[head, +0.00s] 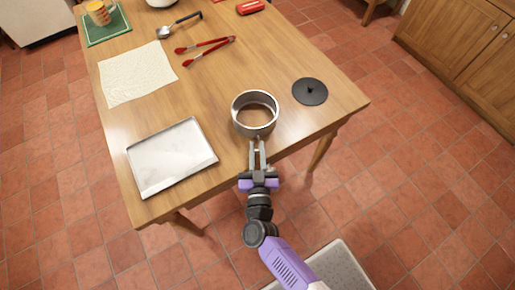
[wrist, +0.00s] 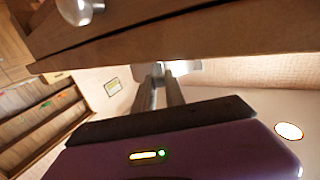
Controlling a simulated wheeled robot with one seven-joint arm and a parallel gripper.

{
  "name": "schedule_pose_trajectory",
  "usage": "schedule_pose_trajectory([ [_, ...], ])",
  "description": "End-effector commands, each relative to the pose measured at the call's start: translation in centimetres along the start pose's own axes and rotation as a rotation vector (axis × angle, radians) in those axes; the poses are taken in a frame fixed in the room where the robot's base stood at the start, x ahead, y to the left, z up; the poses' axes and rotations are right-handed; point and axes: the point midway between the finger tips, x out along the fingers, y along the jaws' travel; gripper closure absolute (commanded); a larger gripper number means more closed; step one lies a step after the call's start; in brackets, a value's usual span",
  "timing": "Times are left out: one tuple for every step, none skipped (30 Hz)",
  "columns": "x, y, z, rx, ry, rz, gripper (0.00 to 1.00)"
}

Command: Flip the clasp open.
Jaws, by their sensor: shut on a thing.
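A round silver metal ring (head: 255,131), open at the top with the wood showing inside, stands near the table's front edge. Its clasp is on the side facing me and is mostly hidden by my fingertips; I cannot make out its lever's angle. My gripper (head: 257,146) reaches in from the front edge, with its two grey fingers close together and shut on the clasp. In the wrist view, the fingers (wrist: 160,88) point at a pale metal surface (wrist: 183,67), which is only partly visible.
A black disc (head: 310,91) with a small knob lies right of the ring. A metal baking tray (head: 150,189) lies to the left. Red tongs (head: 208,44), a ladle (head: 178,24) and a cream cloth (head: 135,72) lie farther back. The wood between ring and tongs is clear.

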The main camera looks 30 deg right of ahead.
Motion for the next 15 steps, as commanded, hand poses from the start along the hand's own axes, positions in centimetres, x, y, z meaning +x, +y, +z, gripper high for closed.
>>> schedule_pose_trajectory([
  [0.02, -0.01, -0.06, 0.0, 0.001, 0.0, 1.0],
  [0.02, -0.01, -0.06, 0.0, 0.001, -0.001, 1.0],
  [0.02, -0.01, -0.06, 0.0, 0.001, -0.001, 1.0],
  [0.01, -0.01, -0.06, 0.0, 0.001, -0.001, 1.0],
  [0.01, -0.01, -0.06, 0.0, 0.001, -0.001, 1.0],
  [0.01, -0.02, -0.06, 0.0, 0.001, -0.001, 0.79],
  [0.01, -0.02, -0.05, 0.0, 0.001, -0.001, 0.73],
  [0.01, -0.02, -0.05, 0.0, 0.001, -0.001, 0.67],
  [0.0, -0.02, -0.04, 0.0, 0.001, -0.001, 0.65],
  [0.0, -0.02, -0.04, 0.0, 0.001, -0.002, 0.65],
  [0.0, -0.02, -0.04, 0.0, 0.001, -0.002, 0.65],
  [0.0, -0.02, -0.03, 0.0, 0.001, -0.002, 0.65],
  [0.0, -0.02, -0.03, 0.0, 0.0, -0.002, 0.65],
  [-0.01, -0.03, -0.02, 0.0, 0.0, -0.002, 0.65],
  [-0.01, -0.03, -0.02, 0.0, 0.0, -0.002, 0.65],
])
